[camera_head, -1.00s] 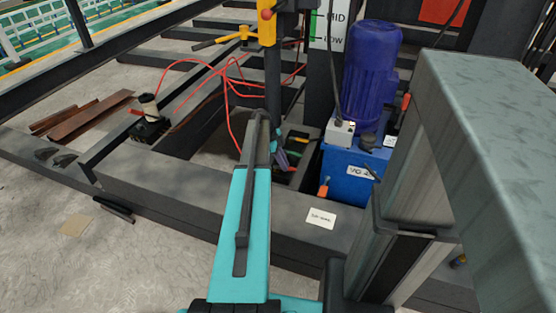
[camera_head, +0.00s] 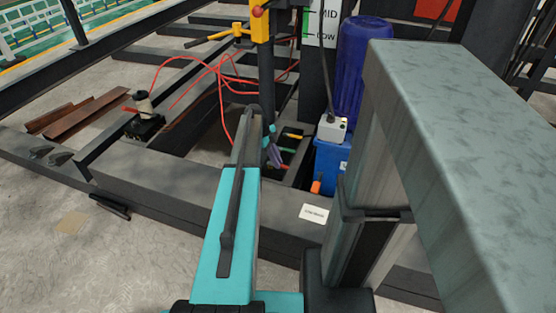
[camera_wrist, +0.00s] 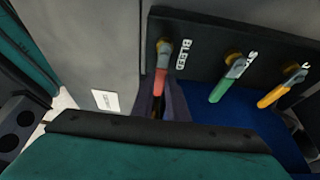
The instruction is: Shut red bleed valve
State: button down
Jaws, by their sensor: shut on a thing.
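The red bleed valve handle (camera_wrist: 160,82) hangs from its brass pivot on a dark panel (camera_wrist: 210,45) in the wrist view, beside the word BLEED. It points down, roughly like its neighbours. My gripper (camera_wrist: 164,104) is shut on the lower part of the red handle, and the fingers partly hide its end.
A green handle (camera_wrist: 232,80) and an orange-yellow handle (camera_wrist: 283,88) hang right of the red one. In the head view, a blue motor (camera_head: 362,65) on a blue tank stands at right, partly behind my arm. Red hoses (camera_head: 222,75) loop left of the post. Dark beams frame the floor.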

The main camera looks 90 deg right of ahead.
jog(key=c, duration=1.9)
grip_release()
jog(key=shift+w, duration=0.35)
jog(key=shift+o, duration=0.9)
jog(key=shift+s, duration=0.2)
jog(key=shift+r, duration=0.1)
jog(key=p+v, duration=0.2)
jog(key=v, duration=1.1)
jog(key=shift+r, duration=0.3)
